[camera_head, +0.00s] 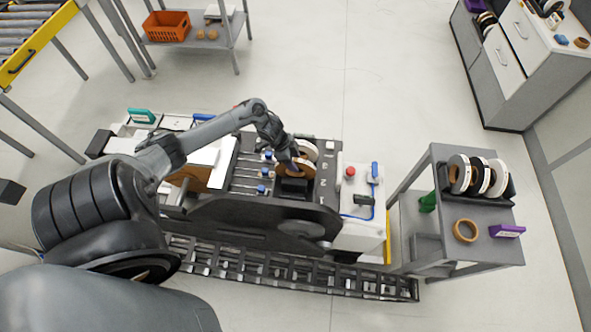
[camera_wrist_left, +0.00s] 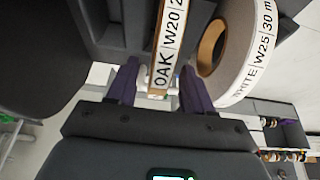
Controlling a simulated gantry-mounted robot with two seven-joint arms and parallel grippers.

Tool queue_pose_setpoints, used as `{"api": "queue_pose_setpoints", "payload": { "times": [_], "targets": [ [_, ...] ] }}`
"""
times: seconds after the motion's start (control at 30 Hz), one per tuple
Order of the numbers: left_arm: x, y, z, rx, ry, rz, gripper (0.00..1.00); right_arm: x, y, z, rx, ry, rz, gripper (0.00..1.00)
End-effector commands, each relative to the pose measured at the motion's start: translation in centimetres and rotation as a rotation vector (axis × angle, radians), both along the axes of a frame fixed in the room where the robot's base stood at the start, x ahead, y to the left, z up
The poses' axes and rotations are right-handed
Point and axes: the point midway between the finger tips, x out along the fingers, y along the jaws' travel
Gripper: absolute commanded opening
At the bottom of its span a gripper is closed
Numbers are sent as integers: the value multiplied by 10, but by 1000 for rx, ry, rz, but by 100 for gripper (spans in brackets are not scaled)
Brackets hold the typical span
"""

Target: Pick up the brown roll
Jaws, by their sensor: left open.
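A brown roll (camera_head: 306,166) stands upright on the black edge-banding machine, beside a white roll (camera_head: 309,148). In the left wrist view the brown roll (camera_wrist_left: 168,45) shows edge-on with a white label reading "OAK W20". The white roll (camera_wrist_left: 248,50), labelled "WHITE W25 30 m", stands close on its right. My left gripper (camera_wrist_left: 159,68) is open, with one purple-tipped finger on each side of the brown roll's edge. In the head view the left gripper (camera_head: 290,160) is at the roll and partly covers it. I cannot tell whether the fingers touch it. My right gripper is not in view.
A grey cart (camera_head: 487,260) at the right holds several upright rolls, a loose brown ring (camera_head: 465,230) and a purple box (camera_head: 507,231). The machine has a red button (camera_head: 350,171) and blue-topped knobs near the rolls. An orange crate (camera_head: 167,26) sits on a shelf behind.

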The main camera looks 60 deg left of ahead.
Motion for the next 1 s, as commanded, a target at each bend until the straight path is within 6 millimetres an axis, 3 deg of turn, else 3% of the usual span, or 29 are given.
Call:
{"api": "queue_pose_setpoints", "payload": {
  "times": [0.2,0.57,0.87,1.0],
  "targets": [
    [9,-7,-25,-1,-2,1,51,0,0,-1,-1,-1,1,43],
    [11,-8,-30,2,-2,-1,50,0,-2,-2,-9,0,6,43],
    [10,-8,-30,2,-1,0,4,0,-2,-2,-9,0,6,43],
    [11,-8,-30,2,-3,0,0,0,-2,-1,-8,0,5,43]
  ]
}}
